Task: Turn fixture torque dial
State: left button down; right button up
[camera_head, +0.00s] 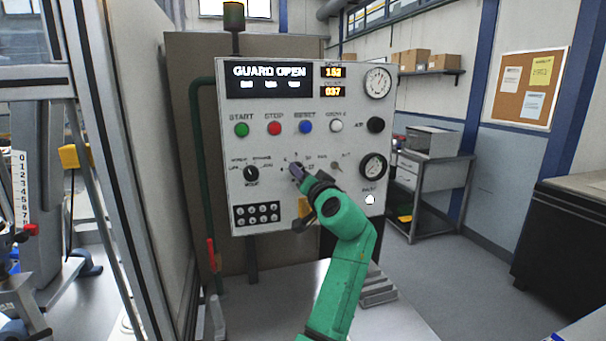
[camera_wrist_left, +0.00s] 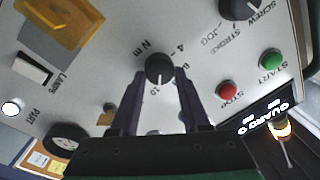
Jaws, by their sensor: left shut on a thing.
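The torque dial (camera_wrist_left: 159,67) is a round black knob with a white pointer line, on the white panel with "N m" and numbers printed around it. In the left wrist view it sits between the two dark fingers of my left gripper (camera_wrist_left: 161,80), which is shut on it. The pointer line points down in that view, near the "10" mark. In the head view my green left arm reaches up to the panel, and my left gripper (camera_head: 299,174) covers most of the dial. My right gripper is not in view.
The control panel (camera_head: 225,150) carries a mode knob (camera_head: 251,174), a green start button (camera_head: 241,130), a red stop button (camera_head: 274,128), a blue button (camera_head: 306,127) and gauges. A yellow flap (camera_head: 304,207) sits just below the dial. The display (camera_head: 268,79) reads "GUARD OPEN".

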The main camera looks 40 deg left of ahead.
pick_arm(q)
jog(key=shift+r, duration=0.25)
jog(key=shift+c, duration=1.8)
grip_release()
jog(key=shift+a, duration=0.15)
jog(key=b+v, duration=0.5)
jog(key=v, duration=0.9)
jog(key=shift+f+b, duration=0.25)
jog(key=shift+b, duration=0.15)
jog(key=shift+s, duration=0.1)
